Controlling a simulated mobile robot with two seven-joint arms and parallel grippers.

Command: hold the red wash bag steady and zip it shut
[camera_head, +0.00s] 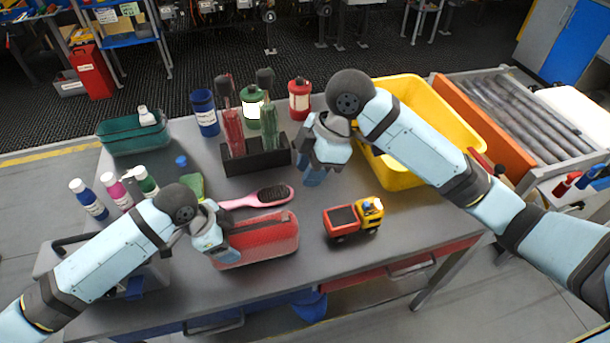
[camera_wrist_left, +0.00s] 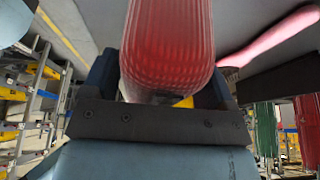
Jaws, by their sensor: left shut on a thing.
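The red wash bag (camera_head: 268,238) lies on the grey table near its front edge, long side running left to right. My left gripper (camera_head: 218,252) is at the bag's left end, shut on it. In the left wrist view the ribbed red bag (camera_wrist_left: 168,45) sits between the two fingers (camera_wrist_left: 165,98).
A pink hairbrush (camera_head: 258,197) lies just behind the bag. A toy truck (camera_head: 352,219) stands to the right. A dark holder (camera_head: 257,160) with red and green items is behind, a yellow bin (camera_head: 450,125) at back right. Several bottles (camera_head: 88,199) stand at left.

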